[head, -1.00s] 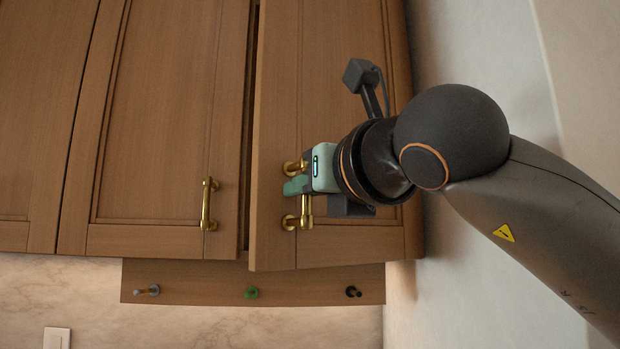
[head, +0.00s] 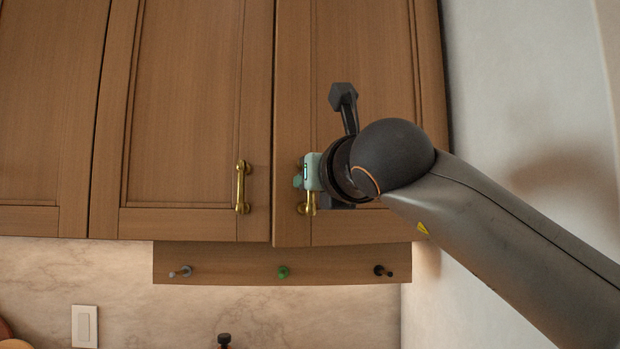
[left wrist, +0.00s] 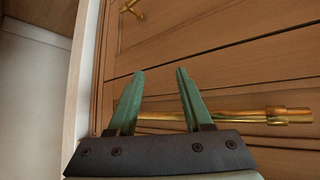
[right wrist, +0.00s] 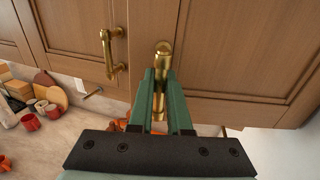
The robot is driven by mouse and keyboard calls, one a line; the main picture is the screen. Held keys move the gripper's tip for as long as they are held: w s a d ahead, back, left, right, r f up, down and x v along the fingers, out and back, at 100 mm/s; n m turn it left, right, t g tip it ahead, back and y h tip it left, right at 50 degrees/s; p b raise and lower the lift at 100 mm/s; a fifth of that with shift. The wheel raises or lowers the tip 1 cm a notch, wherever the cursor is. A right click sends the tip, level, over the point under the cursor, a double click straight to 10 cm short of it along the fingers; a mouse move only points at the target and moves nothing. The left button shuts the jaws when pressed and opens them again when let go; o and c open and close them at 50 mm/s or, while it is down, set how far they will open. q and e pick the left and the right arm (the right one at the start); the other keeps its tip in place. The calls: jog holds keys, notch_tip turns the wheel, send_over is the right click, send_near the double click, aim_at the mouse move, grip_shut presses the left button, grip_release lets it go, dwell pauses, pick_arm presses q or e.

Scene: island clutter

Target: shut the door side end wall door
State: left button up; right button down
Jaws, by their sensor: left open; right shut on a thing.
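The end wall door (head: 365,90) is the rightmost wooden cabinet door, beside the pale wall. It stands almost flush with the neighbouring door, its lower edge slightly lower; I cannot tell if it is fully shut. My right gripper (head: 299,181) is shut on its brass handle (head: 308,206). In the right wrist view the fingers (right wrist: 160,76) close around the handle (right wrist: 163,52), whose upper end shows beyond them. My left gripper (left wrist: 158,73) is open and empty, seen only in the left wrist view, with a horizontal brass handle (left wrist: 220,116) behind its fingers.
The neighbouring door (head: 185,110) is shut, with its own brass handle (head: 242,187). A wooden hook rail (head: 225,264) with three pegs hangs below. The pale wall (head: 520,90) bounds the right side. Cups, boards and other clutter (right wrist: 40,100) lie below in the right wrist view.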

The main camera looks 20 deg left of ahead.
jog(key=c, duration=1.2)
grip_release()
jog(key=shift+o, duration=0.2)
jog(key=shift+s+d, duration=0.15)
jog(key=b+v, duration=0.6)
jog(key=v, duration=0.6)
jog(key=shift+s, duration=0.1)
jog(key=shift+c, duration=0.4)
